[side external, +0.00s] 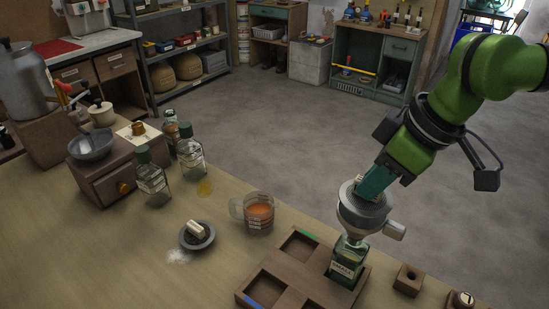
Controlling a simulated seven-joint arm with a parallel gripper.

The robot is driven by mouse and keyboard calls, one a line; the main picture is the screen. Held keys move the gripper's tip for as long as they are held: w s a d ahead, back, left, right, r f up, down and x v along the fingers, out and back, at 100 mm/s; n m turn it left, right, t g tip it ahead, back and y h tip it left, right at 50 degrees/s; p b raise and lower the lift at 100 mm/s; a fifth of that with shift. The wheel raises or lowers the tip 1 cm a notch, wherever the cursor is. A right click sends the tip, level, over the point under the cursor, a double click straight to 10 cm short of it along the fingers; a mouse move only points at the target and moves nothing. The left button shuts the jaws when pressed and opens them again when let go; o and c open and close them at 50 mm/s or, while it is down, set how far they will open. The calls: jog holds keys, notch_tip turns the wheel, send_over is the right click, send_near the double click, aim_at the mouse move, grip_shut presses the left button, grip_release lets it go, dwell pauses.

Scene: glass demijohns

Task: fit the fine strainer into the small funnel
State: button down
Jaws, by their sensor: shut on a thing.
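The small funnel (362,216) is a grey metal cone with a side handle. It stands in the neck of a green glass demijohn labelled SMALL (344,268), in the right compartment of a wooden tray (258,278). The fine strainer (369,209) appears as a grey disc at the funnel's mouth. My gripper (362,185) reaches down from the upper right and is shut on the strainer at the funnel's top. The fingertips partly hide the strainer, and I cannot tell whether it is fully seated.
A measuring jug of orange-brown liquid (259,214) stands left of the tray. A dark dish (186,240) holds a pale roll. Capped bottles (153,181) stand farther left, beside a wooden drawer box (112,180). A holed wooden block (408,280) sits right of the tray.

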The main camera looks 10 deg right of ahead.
jog(key=shift+f, duration=1.4)
dwell(0.6)
dwell(0.6)
jog(key=c, duration=1)
grip_release()
jog(key=shift+v, duration=3)
jog(key=shift+r, duration=0.1)
